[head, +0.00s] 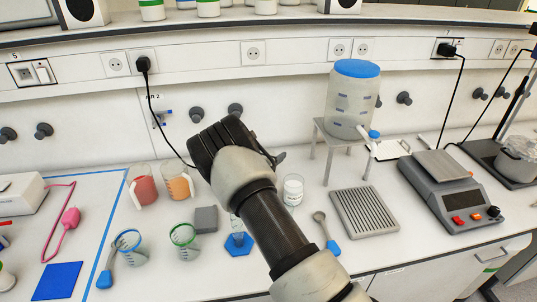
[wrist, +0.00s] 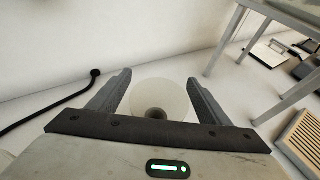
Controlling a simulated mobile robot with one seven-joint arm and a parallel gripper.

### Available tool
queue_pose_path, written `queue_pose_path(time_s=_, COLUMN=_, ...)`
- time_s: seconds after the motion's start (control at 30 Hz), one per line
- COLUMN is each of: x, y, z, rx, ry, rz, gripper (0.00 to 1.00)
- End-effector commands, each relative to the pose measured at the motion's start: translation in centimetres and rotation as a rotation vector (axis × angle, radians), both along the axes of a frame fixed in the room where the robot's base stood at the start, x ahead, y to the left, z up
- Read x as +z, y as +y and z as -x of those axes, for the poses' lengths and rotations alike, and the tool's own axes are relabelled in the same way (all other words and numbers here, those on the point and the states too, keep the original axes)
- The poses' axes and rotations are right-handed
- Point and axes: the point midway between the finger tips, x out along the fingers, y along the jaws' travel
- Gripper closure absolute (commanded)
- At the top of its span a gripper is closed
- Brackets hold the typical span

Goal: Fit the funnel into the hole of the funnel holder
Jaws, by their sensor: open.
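In the wrist view, a round, translucent whitish piece with a dark centre, which looks like the funnel (wrist: 160,101), sits between the two fingers of my gripper (wrist: 158,82). The fingers are open, one on each side of it; I cannot tell whether they touch it. In the head view, my gripper (head: 228,140) is above the back part of the bench, near the wall, and it and my arm hide the funnel. I cannot make out the funnel holder with its hole in either view; it may be behind my arm.
A barrel with a blue lid (head: 353,98) stands on a grey stand (head: 338,137) to the right. Beakers of red (head: 143,188) and orange liquid (head: 177,184) are left of my arm. A ribbed grey tray (head: 366,212) and scale (head: 450,190) lie right. A black cable hangs behind.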

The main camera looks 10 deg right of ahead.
Motion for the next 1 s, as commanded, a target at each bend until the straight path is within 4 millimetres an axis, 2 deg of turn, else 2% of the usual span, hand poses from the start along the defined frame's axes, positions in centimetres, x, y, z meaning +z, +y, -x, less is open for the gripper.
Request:
queue_pose_path(time_s=0.17, x=0.7, y=0.6, z=0.5, rx=0.002, ry=0.000, rz=-0.001, gripper=0.29)
queue_pose_path(time_s=0.5, x=3.4, y=4.2, z=6.1, rx=0.003, ry=-0.001, rz=-0.001, gripper=0.29)
queue_pose_path(time_s=0.73, x=4.7, y=5.8, z=8.7, rx=0.001, ry=-0.002, rz=-0.001, gripper=0.29)
queue_pose_path(time_s=0.87, x=5.6, y=5.6, z=9.4, rx=-0.024, ry=-0.011, rz=-0.021, gripper=0.29)
queue_pose_path(time_s=0.97, x=7.8, y=4.0, z=10.3, rx=-0.110, ry=-0.048, rz=-0.099, gripper=0.29)
queue_pose_path(time_s=1.0, x=9.1, y=2.8, z=11.0, rx=-0.168, ry=-0.072, rz=-0.150, gripper=0.29)
